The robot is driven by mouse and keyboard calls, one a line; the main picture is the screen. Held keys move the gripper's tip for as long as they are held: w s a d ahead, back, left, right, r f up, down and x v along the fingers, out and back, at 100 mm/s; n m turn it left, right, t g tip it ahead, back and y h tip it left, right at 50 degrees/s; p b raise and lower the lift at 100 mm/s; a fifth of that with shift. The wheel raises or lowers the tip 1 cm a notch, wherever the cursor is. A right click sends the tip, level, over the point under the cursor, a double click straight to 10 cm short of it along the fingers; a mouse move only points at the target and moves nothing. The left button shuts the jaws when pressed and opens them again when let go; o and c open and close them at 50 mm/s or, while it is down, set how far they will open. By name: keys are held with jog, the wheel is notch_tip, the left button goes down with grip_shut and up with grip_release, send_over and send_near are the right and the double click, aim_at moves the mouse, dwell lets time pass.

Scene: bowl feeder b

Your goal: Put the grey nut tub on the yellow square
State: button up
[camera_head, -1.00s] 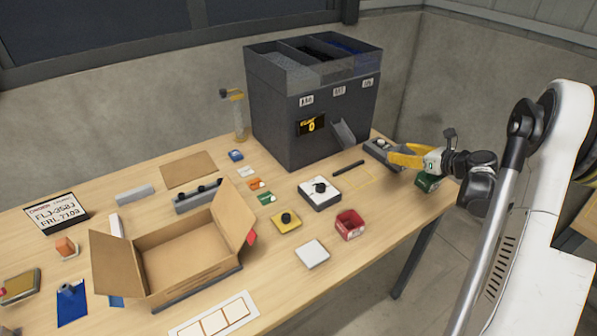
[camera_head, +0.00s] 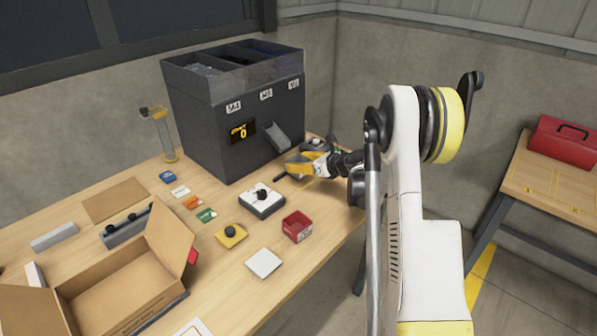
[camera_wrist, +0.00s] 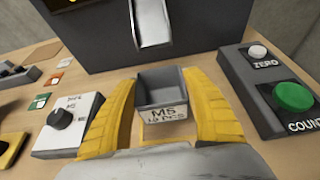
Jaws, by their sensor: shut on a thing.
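The grey nut tub (camera_wrist: 162,92), labelled M5, sits between the yellow fingers of my gripper (camera_wrist: 161,88) in the wrist view. My gripper is shut on it. In the head view my gripper (camera_head: 303,166) is at the bench's right end, in front of the feeder chute (camera_head: 277,134); the tub is hard to make out there. In the wrist view the chute (camera_wrist: 152,22) is just beyond and above the tub. Thin yellow lines (camera_head: 312,185) show on the bench just below my gripper, partly covered. Yellow outlines (camera_head: 556,179) also mark the other table.
The dark feeder (camera_head: 232,115) stands behind. A white dial box (camera_head: 262,201), red bin (camera_head: 297,227), white pad (camera_head: 264,263) and open carton (camera_head: 130,290) occupy the bench. A button panel (camera_wrist: 262,90) is right of my gripper. A red toolbox (camera_head: 563,142) stands on the other table.

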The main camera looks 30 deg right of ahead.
jog(key=shift+f+b, duration=0.4)
jog(key=shift+f, duration=0.9)
jog(key=shift+f, duration=0.2)
jog(key=o, duration=1.1)
jog(key=shift+r, duration=0.15)
